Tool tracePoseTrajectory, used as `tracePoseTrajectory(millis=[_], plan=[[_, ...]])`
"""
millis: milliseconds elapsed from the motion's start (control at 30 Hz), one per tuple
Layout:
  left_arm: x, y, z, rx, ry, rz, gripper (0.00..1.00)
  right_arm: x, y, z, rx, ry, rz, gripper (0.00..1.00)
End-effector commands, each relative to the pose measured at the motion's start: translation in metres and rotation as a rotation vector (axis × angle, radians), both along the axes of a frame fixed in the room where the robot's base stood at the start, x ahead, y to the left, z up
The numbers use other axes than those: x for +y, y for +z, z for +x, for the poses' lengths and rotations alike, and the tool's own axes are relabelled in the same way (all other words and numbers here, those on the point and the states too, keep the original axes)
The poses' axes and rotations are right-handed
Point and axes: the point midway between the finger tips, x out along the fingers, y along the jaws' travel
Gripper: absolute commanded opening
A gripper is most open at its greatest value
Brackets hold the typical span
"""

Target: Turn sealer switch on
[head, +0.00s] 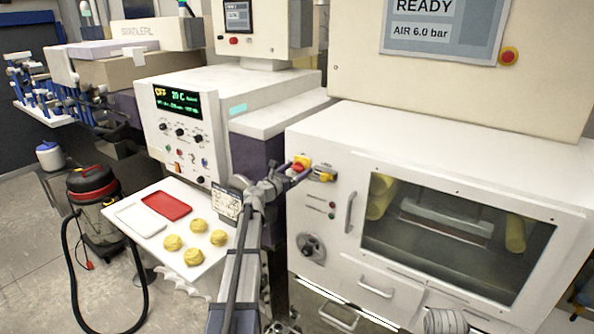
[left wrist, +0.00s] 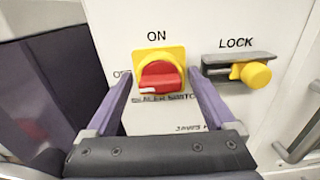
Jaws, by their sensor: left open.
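The sealer switch (head: 301,162) is a red knob on a yellow plate, on the white front of the right-hand machine. In the left wrist view the red knob (left wrist: 160,80) sits below the word ON, with a white mark at its left end. The OFF label is partly hidden by a finger. My left gripper (head: 293,171) is at the switch. Its two purple fingers are open, one on each side of the knob; I cannot tell whether they touch it. My right gripper is not in view.
A yellow LOCK knob (left wrist: 255,74) on a grey bracket is just right of the switch. A round dial (head: 311,246) and a door handle (head: 349,212) are nearby.

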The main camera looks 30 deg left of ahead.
Motion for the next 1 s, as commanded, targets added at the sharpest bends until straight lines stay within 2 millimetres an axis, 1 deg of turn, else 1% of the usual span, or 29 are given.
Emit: tracePoseTrajectory(millis=[67, 267, 1000], plan=[[-0.0001, 0.0000, 0.0031, 0.000, 0.000, 0.000, 0.89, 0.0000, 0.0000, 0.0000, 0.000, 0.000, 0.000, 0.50], [-0.0004, 0.0000, 0.0022, 0.000, 0.000, 0.000, 0.88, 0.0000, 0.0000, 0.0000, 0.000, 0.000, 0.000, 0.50], [-0.0001, 0.0000, 0.0019, 0.000, 0.000, 0.000, 0.04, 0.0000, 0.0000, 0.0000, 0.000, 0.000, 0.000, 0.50]])
